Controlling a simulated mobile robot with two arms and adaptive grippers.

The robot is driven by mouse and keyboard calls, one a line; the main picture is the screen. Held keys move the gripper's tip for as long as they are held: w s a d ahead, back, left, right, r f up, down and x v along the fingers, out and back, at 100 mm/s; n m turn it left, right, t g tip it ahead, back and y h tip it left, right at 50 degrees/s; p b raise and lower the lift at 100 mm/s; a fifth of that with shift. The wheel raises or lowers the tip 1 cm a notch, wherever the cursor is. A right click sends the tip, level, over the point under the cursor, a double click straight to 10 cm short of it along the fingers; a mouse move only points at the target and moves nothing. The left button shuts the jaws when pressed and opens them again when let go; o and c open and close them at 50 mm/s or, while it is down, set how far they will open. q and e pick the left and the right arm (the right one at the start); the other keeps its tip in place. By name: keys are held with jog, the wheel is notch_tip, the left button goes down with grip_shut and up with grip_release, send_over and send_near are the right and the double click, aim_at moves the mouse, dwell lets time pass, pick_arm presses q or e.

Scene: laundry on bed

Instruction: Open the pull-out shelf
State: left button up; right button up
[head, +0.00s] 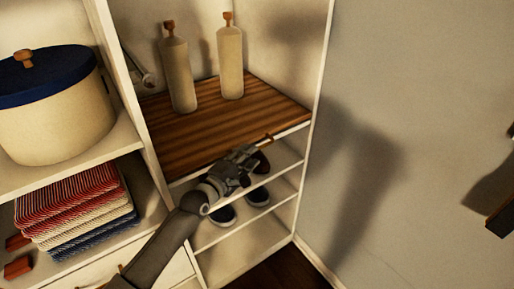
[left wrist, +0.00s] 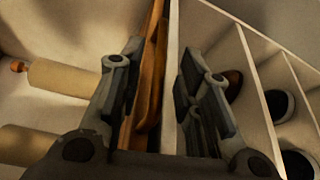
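The pull-out shelf (head: 220,118) is a brown striped wooden board in the tall white unit, with a pale front edge and a small orange-brown handle (head: 268,138) along it. My left gripper (head: 254,163) is at this front edge, just below the board in the head view. In the left wrist view its two fingers (left wrist: 163,100) stand apart on either side of the handle (left wrist: 150,75) and the pale edge. I see a gap beside the right finger; contact with the left finger is unclear. My right gripper is not in view.
Two beige bottles (head: 179,75) (head: 230,63) stand on the board. Dark shoes (head: 258,196) sit on the white shelf below. To the left are a blue-lidded pot (head: 58,115) and folded striped cloths (head: 75,208).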

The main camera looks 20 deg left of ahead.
pick_arm(q)
jog(key=shift+x, duration=2.5)
grip_shut()
